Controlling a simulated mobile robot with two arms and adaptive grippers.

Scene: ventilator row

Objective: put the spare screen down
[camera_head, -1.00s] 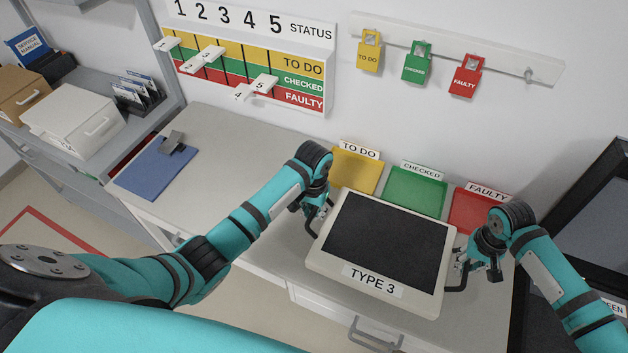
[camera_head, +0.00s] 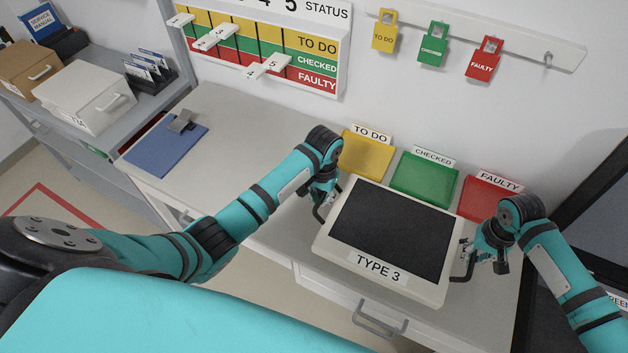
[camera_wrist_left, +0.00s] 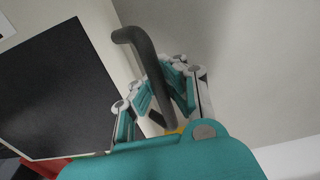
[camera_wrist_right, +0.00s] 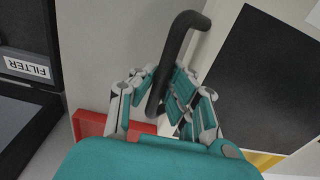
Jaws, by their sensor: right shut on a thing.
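The spare screen (camera_head: 391,231) is a cream-framed dark panel labelled TYPE 3, lying face up over the front of the bench. Its dark side handles show in the left wrist view (camera_wrist_left: 146,62) and the right wrist view (camera_wrist_right: 172,58). My left gripper (camera_head: 322,200) is shut on its left handle. My right gripper (camera_head: 468,252) is shut on its right handle. The underside is hidden, so I cannot tell whether it rests on the bench top (camera_head: 262,118).
Yellow TO DO (camera_head: 366,157), green CHECKED (camera_head: 424,180) and red FAULTY (camera_head: 487,200) trays stand behind the screen by the wall. A blue clipboard (camera_head: 160,150) lies at the bench's left. The bench between clipboard and left arm is clear. A drawer handle (camera_head: 380,321) sticks out in front.

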